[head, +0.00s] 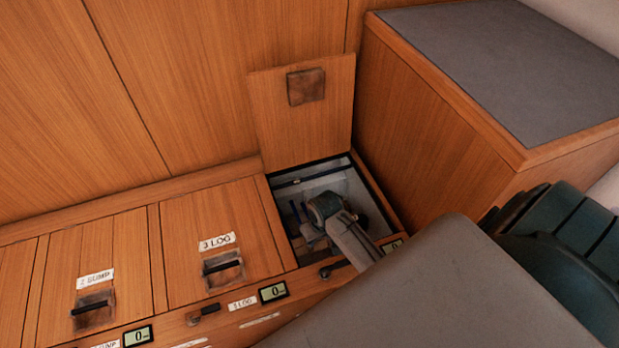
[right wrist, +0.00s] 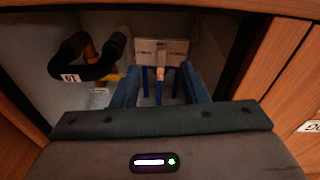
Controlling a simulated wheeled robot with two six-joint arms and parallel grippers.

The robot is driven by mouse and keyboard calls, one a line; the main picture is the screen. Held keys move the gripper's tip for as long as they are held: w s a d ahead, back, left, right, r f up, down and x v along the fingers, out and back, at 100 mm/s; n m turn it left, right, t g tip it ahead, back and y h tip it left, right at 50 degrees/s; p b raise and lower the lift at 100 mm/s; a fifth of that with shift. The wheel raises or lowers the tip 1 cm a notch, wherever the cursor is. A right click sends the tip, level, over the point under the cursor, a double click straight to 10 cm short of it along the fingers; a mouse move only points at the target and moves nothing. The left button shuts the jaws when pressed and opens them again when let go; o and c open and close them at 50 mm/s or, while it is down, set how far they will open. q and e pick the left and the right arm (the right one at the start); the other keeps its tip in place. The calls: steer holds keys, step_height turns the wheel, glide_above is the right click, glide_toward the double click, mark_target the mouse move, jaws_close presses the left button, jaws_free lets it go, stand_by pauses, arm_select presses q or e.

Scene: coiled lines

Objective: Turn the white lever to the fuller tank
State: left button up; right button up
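My right arm reaches down into the open compartment (head: 360,193) in the head view. In the right wrist view my right gripper (right wrist: 160,76) is open, with its two blue fingers apart. A small pale upright piece (right wrist: 160,71) shows between the fingertips, in front of a whitish plate (right wrist: 148,46) with blue pipes below it. It may be the white lever; I cannot tell whether a finger touches it. No tank or fill level can be made out. My left gripper is not in view.
The compartment's wooden lid (head: 283,119) stands open. A black hose (right wrist: 92,71) with a numbered tag loops at the left inside. Closed lids marked SUMP (head: 95,279) and LOG (head: 217,241) lie left. A tall wooden box (head: 430,110) rises at the right.

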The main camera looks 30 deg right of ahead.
steer(key=shift+m+g, duration=0.7)
steer(key=w+f, duration=0.2)
steer(key=f, duration=0.1)
steer(key=w+d+f+b, duration=0.1)
steer(key=w+f, duration=0.2)
steer(key=f, duration=0.1)
steer(key=w+f+b, duration=0.1)
steer(key=w+f, duration=0.1)
steer(key=f, duration=0.1)
steer(key=shift+w+d+f, duration=0.25)
steer(key=shift+w+d, duration=0.05)
steer(key=shift+w, duration=0.05)
step_height(320, 180, down, 4)
steer(key=shift+f+b, duration=0.2)
steer(key=shift+b, duration=0.65)
steer(key=shift+f, duration=0.15)
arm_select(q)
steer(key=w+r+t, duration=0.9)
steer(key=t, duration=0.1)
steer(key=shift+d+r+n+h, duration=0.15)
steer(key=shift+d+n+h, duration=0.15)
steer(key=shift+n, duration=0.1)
arm_select(e)
steer(key=shift+c, duration=0.2)
jaws_close()
